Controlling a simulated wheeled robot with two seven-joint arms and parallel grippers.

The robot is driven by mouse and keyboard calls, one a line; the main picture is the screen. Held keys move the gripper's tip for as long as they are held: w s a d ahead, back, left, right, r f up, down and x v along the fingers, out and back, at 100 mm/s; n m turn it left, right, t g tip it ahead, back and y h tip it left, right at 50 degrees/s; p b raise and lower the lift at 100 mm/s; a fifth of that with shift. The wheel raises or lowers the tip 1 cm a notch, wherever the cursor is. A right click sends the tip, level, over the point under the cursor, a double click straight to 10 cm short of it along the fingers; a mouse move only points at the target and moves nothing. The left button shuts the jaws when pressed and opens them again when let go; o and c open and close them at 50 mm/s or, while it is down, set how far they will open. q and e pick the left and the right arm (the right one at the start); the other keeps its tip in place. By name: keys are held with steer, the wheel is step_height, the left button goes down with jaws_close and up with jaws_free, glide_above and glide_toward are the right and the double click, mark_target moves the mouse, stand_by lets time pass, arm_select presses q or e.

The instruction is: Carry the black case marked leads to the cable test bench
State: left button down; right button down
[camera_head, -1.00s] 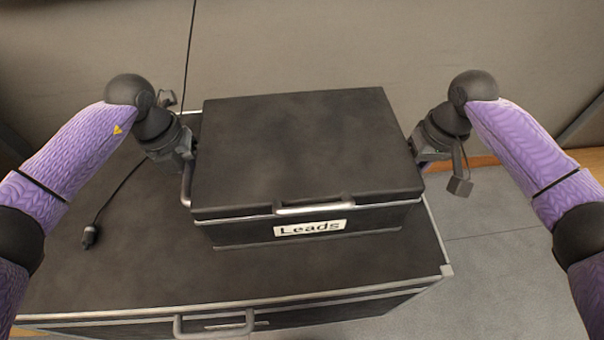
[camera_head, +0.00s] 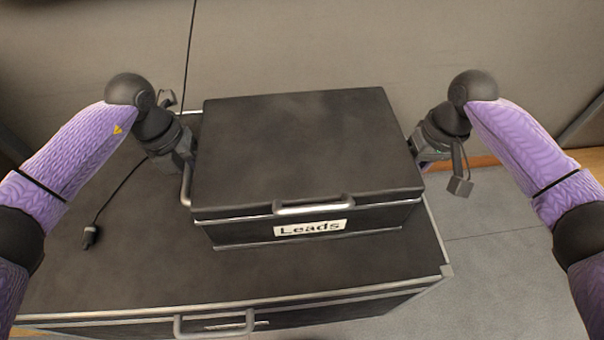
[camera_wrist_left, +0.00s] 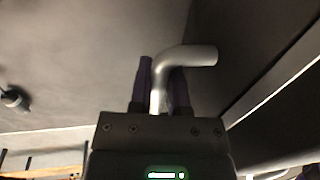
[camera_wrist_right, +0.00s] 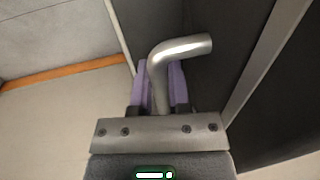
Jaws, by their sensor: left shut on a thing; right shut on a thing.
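The black case marked Leads (camera_head: 305,150) sits on top of a dark flight-case-like box with metal edges, its label facing me. My left gripper (camera_head: 187,165) is at the case's left side. In the left wrist view its fingers (camera_wrist_left: 160,88) are shut on a bent metal side handle (camera_wrist_left: 185,57). My right gripper (camera_head: 418,150) is at the case's right side. In the right wrist view its fingers (camera_wrist_right: 160,88) are shut on the other metal handle (camera_wrist_right: 180,48). The cable test bench cannot be made out in these frames.
The dark box under the case (camera_head: 130,250) has metal edging and a front handle (camera_head: 214,323). A black cable with a plug (camera_head: 90,236) lies on its top at left. Grey floor (camera_head: 500,260) is open at the right. A grey wall or panel (camera_head: 330,40) stands behind.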

arm_select(q)
steer(key=shift+r, duration=0.1)
arm_select(e)
steer(key=shift+r, duration=0.1)
